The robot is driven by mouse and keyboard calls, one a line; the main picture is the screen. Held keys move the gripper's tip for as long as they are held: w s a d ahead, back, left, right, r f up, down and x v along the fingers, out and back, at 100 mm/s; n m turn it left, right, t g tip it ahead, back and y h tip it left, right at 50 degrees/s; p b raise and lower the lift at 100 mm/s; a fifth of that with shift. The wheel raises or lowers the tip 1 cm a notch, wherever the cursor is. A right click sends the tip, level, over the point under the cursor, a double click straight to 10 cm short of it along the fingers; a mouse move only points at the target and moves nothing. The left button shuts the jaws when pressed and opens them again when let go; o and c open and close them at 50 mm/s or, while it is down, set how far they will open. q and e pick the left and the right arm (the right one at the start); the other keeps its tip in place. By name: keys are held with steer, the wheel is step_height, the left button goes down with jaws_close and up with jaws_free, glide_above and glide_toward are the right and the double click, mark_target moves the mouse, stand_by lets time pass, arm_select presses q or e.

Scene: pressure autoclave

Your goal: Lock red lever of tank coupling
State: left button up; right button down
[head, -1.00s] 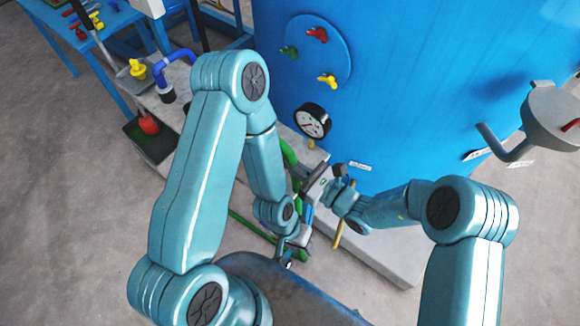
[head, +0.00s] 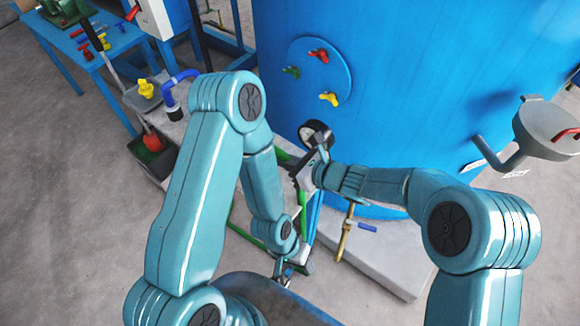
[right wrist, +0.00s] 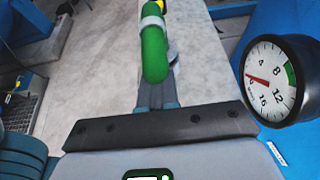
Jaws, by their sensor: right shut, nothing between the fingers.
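A red lever (head: 318,56) sits on a round blue plate (head: 300,78) on the tank (head: 400,100), with a green lever (head: 292,72) and a yellow lever (head: 328,99). I cannot tell whether it is the coupling's lever. My right gripper (head: 303,178) is low in front of the tank, below the plate, shut and empty. In the right wrist view its fingers (right wrist: 156,95) point at a green hose (right wrist: 153,52); I cannot tell if they touch. My left gripper (head: 290,268) is lower, near my base; its jaws are too small to read.
A pressure gauge (head: 315,133) stands just behind my right gripper, and fills the right side of the wrist view (right wrist: 275,80). A brass pipe with a blue handle (head: 367,227) stands by the plinth (head: 390,265). A grey funnel (head: 548,128) juts out at right.

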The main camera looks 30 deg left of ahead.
steer(key=shift+a+r+b, duration=0.3)
steer(key=shift+a+b, duration=0.15)
steer(key=shift+a, duration=0.2)
